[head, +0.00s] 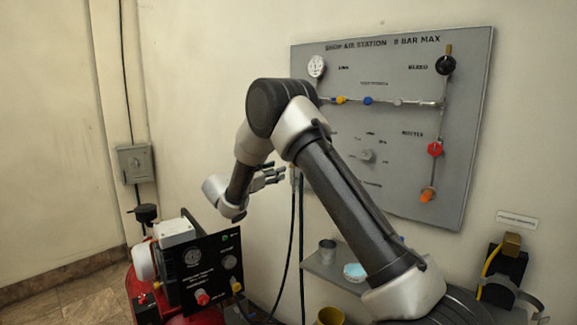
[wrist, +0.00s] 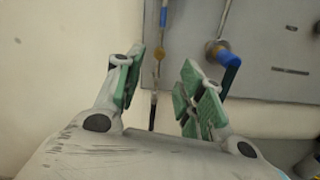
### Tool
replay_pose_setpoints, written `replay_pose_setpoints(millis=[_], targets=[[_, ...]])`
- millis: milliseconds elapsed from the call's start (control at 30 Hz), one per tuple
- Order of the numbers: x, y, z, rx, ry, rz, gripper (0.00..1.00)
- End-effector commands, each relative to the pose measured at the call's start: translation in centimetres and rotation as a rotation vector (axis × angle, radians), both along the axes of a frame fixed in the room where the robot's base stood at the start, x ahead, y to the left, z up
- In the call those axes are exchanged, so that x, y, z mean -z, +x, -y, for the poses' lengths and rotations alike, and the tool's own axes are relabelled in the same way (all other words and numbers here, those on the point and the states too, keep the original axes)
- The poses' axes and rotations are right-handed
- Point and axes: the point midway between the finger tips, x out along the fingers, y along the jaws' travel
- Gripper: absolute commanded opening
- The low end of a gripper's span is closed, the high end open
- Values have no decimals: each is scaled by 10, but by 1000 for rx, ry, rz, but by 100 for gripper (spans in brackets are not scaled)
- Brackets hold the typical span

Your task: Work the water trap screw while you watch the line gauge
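The line gauge (head: 316,66) is a small round white dial at the panel's upper left, beside a label that seems to read LINE. Its needle is too small to read. My gripper (head: 275,176) is in front of the wall, left of the panel's lower part. In the wrist view my gripper (wrist: 160,88) is open with green finger pads and nothing between them. A small brass piece (wrist: 159,54) hangs below a blue section on a thin vertical line, beyond the fingertips. I cannot tell whether it is the water trap screw. My arm hides part of the panel's left side.
The grey panel (head: 475,130) carries a black bleed knob (head: 445,65), a red knob (head: 435,149) and an orange one (head: 427,195). A blue-handled fitting (wrist: 228,62) is right of the fingers. A shelf (head: 325,272) holds a cup. A red compressor (head: 140,295) stands lower left.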

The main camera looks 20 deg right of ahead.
Motion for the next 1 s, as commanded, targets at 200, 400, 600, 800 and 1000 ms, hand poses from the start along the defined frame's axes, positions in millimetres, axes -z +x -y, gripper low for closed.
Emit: replay_pose_setpoints(millis=[200,400,600,800,1000], targets=[[0,5,9,-2,-60,-117,39],[1,21,39,1,-59,-116,39],[1,33,62,-1,-58,-114,39],[0,37,69,-3,-59,-114,39],[0,37,68,-3,-59,-114,33]])
